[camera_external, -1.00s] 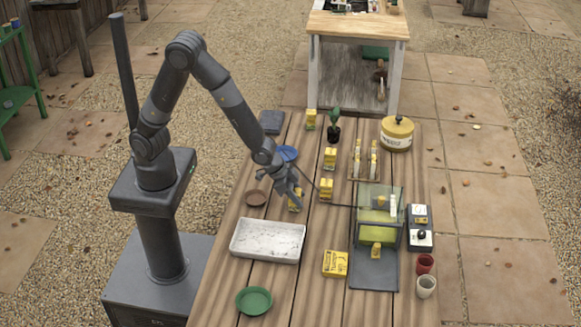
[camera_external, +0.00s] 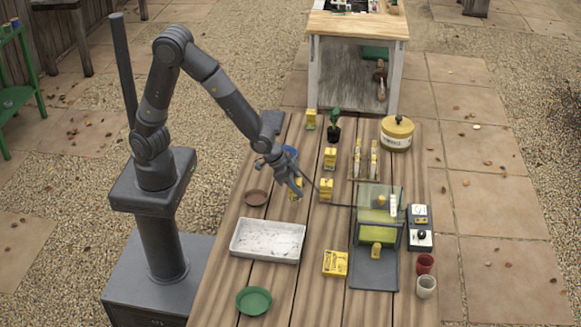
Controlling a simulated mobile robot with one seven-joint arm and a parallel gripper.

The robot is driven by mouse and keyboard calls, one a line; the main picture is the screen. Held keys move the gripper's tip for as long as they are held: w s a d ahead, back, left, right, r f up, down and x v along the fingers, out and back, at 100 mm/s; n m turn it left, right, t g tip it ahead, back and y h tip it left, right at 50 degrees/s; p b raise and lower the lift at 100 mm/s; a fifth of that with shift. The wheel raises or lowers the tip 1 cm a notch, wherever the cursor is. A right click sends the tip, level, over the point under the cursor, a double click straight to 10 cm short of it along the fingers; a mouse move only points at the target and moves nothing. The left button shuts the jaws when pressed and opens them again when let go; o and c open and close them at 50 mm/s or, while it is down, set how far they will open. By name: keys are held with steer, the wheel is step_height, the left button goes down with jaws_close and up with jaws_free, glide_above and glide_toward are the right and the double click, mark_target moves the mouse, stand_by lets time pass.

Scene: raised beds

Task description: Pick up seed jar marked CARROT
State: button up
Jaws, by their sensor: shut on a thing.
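My gripper (camera_external: 294,183) is shut on a small yellow seed jar (camera_external: 298,190) over the left-middle of the wooden table. The fingers hide part of the jar, and its marking is too small to read. Similar yellow jars stand to its right: one close by (camera_external: 326,189), one farther back (camera_external: 330,158), and one near the far edge (camera_external: 310,119). I cannot tell from the lettering which is marked CARROT.
A white tray (camera_external: 237,250), brown saucer (camera_external: 256,198) and green dish (camera_external: 254,300) lie on the left. A clear-panelled stand (camera_external: 378,279) with a thin dark rod stands right. A yellow box (camera_external: 335,263) lies in front, and a lidded tin (camera_external: 396,138) behind.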

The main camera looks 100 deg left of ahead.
steer(key=s+d+r, duration=0.6)
steer(key=s+d, duration=0.1)
steer(key=d, duration=0.2)
steer(key=shift+r, duration=0.2)
stand_by(0.7)
steer(key=shift+d, duration=0.2)
